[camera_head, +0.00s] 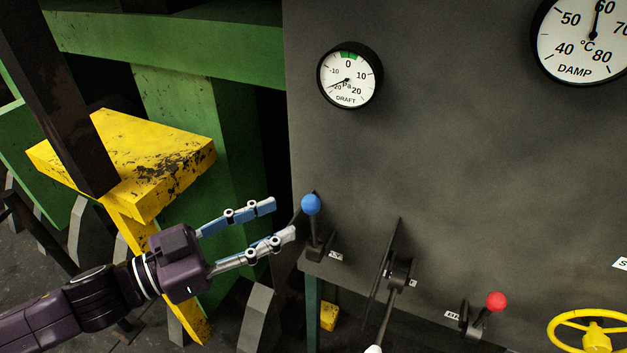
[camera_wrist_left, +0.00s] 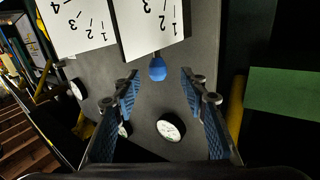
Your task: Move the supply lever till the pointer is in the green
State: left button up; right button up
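The DRAFT gauge (camera_head: 349,76) on the grey panel has a green band at the top around 0. Its pointer is at the lower left, near -20, outside the green. A blue-knobbed lever (camera_head: 311,205) stands at the panel's lower left edge; its small label is unreadable. The blue knob also shows in the left wrist view (camera_wrist_left: 157,68). A lever with a dark hub (camera_head: 401,271) and a red-knobbed lever (camera_head: 495,301) are farther right. I cannot tell which is labelled supply. My left gripper (camera_head: 284,219) is open and empty, its fingertips just left of the blue-knobbed lever. My right gripper is out of view.
A DAMP dial (camera_head: 590,40) is at the upper right, a yellow handwheel (camera_head: 588,330) at the lower right. A white knob (camera_head: 373,349) shows at the bottom edge. A scuffed yellow bracket (camera_head: 130,150) and green frame (camera_head: 180,35) stand behind my left arm.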

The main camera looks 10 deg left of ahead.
aim_at(303, 208)
pick_arm(q)
jog(key=shift+w+d+r+p, duration=0.2)
jog(key=shift+d+r+p, duration=0.3)
jog(key=shift+d, duration=0.15)
jog(key=shift+w+d, duration=0.25)
jog(key=shift+w, duration=0.05)
jog(key=p+x, duration=0.1)
jog(key=x, duration=0.2)
jog(key=shift+s+p, duration=0.1)
jog(key=shift+p, duration=0.25)
jog(key=shift+p+x, duration=0.4)
jog(key=shift+x, duration=0.45)
jog(key=shift+w+d+f, duration=0.15)
jog(key=shift+w+d, duration=0.15)
jog(key=shift+d, duration=0.05)
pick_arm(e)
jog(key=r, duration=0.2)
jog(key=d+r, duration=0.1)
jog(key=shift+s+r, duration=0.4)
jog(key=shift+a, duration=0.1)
pick_arm(q)
grip_shut()
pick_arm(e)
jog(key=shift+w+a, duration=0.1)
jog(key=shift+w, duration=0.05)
